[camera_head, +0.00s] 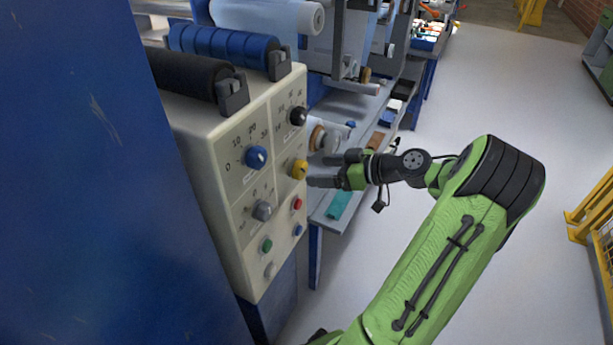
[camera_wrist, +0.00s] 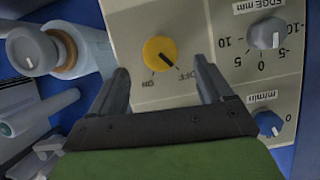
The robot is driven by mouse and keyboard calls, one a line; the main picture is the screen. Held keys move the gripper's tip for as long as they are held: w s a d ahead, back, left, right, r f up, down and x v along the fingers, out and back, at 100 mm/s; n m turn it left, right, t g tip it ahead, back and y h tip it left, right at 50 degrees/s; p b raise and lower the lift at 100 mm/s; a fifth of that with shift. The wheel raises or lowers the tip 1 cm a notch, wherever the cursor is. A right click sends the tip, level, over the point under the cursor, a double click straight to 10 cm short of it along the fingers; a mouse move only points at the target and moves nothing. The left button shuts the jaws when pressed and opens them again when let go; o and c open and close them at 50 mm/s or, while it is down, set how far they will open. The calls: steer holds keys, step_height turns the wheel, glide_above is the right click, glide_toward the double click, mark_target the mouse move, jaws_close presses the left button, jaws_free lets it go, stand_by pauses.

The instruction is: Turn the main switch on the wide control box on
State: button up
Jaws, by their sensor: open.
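The wide control box (camera_head: 228,160) is a beige panel with several knobs and buttons. Its main switch is a yellow round knob (camera_head: 299,169) near the panel's right edge. In the wrist view the yellow knob (camera_wrist: 158,50) has a dark pointer mark aimed at the OFF label on its lower right; the ON label is at its lower left. My gripper (camera_head: 318,170) is open and empty, facing the knob from the right. In the wrist view the fingertips (camera_wrist: 161,70) lie to either side of and just below the knob, apparently not touching it.
A blue knob (camera_head: 256,157), a grey knob (camera_head: 263,211) and a black knob (camera_head: 298,116) sit close by. Dark and blue rollers (camera_head: 222,42) lie above the box. A grey bench (camera_head: 335,215) stands behind.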

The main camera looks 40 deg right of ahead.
mark_target(305, 170)
steer(key=b+x, duration=0.1)
steer(key=x, duration=0.4)
steer(key=shift+w+a, duration=0.1)
steer(key=shift+w, duration=0.05)
steer(key=shift+c, duration=0.3)
steer(key=c, duration=1)
